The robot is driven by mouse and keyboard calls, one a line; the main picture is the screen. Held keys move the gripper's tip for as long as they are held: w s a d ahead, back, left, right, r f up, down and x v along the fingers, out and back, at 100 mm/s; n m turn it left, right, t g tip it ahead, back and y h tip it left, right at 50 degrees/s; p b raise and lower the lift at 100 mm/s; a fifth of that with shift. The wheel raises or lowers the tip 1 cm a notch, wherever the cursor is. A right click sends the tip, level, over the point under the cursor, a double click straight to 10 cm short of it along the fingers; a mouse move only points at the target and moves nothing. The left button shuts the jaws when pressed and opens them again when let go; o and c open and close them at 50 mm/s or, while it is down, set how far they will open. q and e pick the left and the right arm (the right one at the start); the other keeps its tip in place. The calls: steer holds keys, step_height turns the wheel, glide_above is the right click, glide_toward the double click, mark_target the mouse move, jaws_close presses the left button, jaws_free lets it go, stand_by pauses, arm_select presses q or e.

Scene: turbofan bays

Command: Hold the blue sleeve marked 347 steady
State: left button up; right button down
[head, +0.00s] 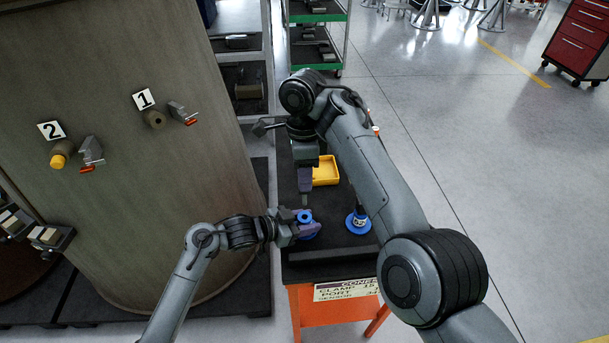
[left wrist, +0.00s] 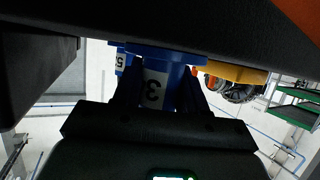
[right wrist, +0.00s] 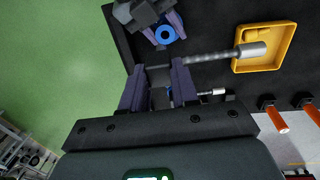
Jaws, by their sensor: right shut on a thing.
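A blue sleeve (head: 306,226) stands on the dark cart top, with its round opening facing up. In the left wrist view its white label (left wrist: 154,90) shows a "3"; the rest is hidden. My left gripper (head: 297,228) has its fingers on either side of this sleeve, close against it. The sleeve shows as a blue ring (right wrist: 165,35) in the right wrist view.
A second blue sleeve (head: 358,222) with a dark upright part stands to the right on the cart top. A yellow tray (head: 326,171) lies behind. Orange-handled tools (right wrist: 276,118) line the cart's edge. A large curved panel (head: 120,210) bounds the left side.

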arm_select(q)
steer(key=o, duration=0.5)
steer(key=shift+o, duration=0.2)
steer(key=v, duration=1.2)
steer(key=shift+d+f, duration=0.1)
steer(key=shift+f, duration=0.05)
